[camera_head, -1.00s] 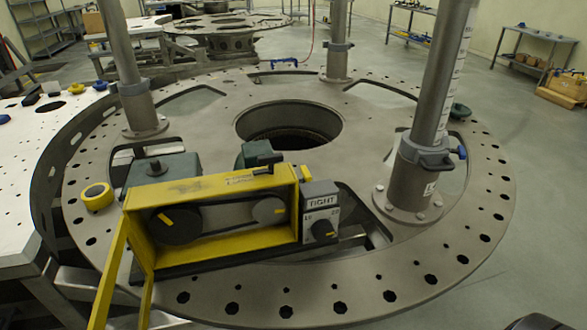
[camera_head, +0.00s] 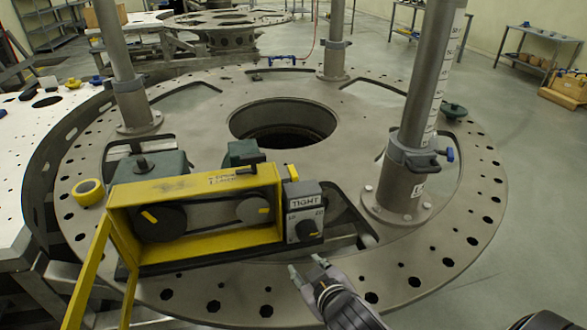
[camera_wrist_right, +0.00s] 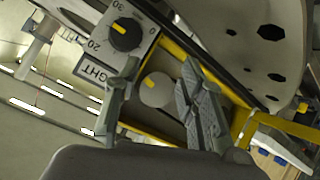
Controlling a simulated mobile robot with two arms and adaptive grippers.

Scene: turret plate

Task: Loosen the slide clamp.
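A grey slide clamp (camera_head: 414,158) with a blue lever (camera_head: 449,154) sits around the right-hand post (camera_head: 432,90), just above the post's bolted foot. The post carries a printed scale. My right gripper (camera_head: 307,267) is at the front edge of the turret plate, below and left of the clamp and apart from it. Its fingers are spread with nothing between them; they also show open in the right wrist view (camera_wrist_right: 155,95). The clamp does not show clearly in the wrist view. My left gripper is out of view.
A yellow-framed unit (camera_head: 195,215) with a dial box (camera_head: 303,213) marked TIGHT stands on the turret plate (camera_head: 440,265), left of the right-hand post. A yellow tape roll (camera_head: 88,192) lies at the left. Open floor (camera_head: 500,110) lies right of the plate.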

